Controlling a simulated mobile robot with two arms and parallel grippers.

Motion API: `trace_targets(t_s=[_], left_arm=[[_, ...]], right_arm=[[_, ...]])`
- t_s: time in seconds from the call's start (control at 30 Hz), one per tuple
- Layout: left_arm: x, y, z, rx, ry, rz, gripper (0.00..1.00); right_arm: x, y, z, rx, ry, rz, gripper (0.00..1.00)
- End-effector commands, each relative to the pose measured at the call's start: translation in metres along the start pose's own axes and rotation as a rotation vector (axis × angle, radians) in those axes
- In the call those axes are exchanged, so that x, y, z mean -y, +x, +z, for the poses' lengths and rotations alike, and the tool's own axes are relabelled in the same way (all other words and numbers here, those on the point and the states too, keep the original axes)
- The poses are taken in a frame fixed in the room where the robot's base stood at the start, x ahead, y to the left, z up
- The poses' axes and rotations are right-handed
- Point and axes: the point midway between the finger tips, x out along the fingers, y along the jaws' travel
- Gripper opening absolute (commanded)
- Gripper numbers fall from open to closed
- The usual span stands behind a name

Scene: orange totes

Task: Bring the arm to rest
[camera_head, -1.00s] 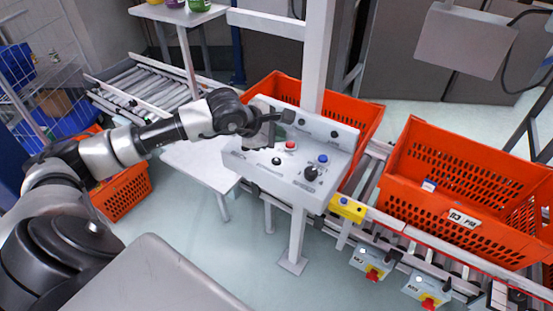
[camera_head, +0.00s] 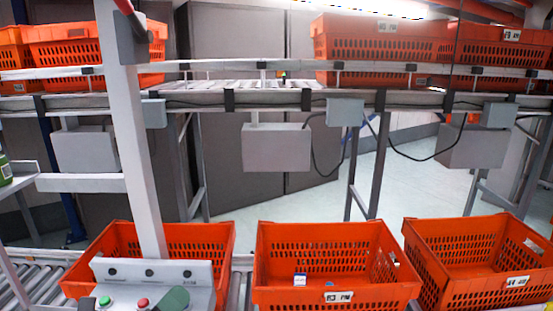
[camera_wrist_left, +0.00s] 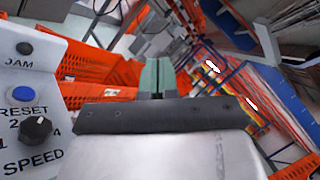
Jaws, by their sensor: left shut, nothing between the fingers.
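My left gripper (camera_head: 175,298) shows at the bottom edge of the head view as a small dark green piece in front of the control panel (camera_head: 150,272). In the left wrist view its two green fingers (camera_wrist_left: 157,76) are together with nothing between them. The panel (camera_wrist_left: 28,70) lies left of the fingers there, apart from them, with a blue reset button (camera_wrist_left: 22,94) and a black speed knob (camera_wrist_left: 36,129). The rest of my left arm is below the head view. My right gripper is in neither view.
Orange totes (camera_head: 335,296) and (camera_head: 480,284) stand on the lower conveyor, with another behind the panel post (camera_head: 135,150). More totes (camera_head: 380,65) sit on a raised conveyor. Grey boxes (camera_head: 276,158) and cables hang below it.

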Motion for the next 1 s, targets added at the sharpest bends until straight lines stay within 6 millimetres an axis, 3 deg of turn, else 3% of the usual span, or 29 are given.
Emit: trace_targets(t_s=[0.03,0.17,0.3,0.4,0.57,0.83,1.0], left_arm=[[-0.005,-0.009,0.004,0.133,-0.196,0.055,0.0],[-0.039,-0.048,0.009,0.468,-0.668,0.262,0.0],[-0.081,-0.11,-0.022,0.79,-1.118,0.571,0.0],[-0.094,-0.152,-0.058,0.958,-1.351,0.789,0.0],[-0.091,-0.203,-0.109,1.129,-1.597,1.088,0.0],[-0.053,-0.262,-0.178,1.291,-1.853,1.537,0.0],[-0.096,-0.264,-0.204,1.292,-1.831,1.551,0.0]], right_arm=[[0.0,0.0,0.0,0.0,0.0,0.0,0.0],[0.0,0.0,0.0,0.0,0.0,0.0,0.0],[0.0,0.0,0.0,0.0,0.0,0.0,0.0],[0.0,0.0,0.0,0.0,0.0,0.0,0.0],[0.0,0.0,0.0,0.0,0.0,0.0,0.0],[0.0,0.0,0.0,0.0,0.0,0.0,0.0],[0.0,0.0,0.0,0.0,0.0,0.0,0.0]])
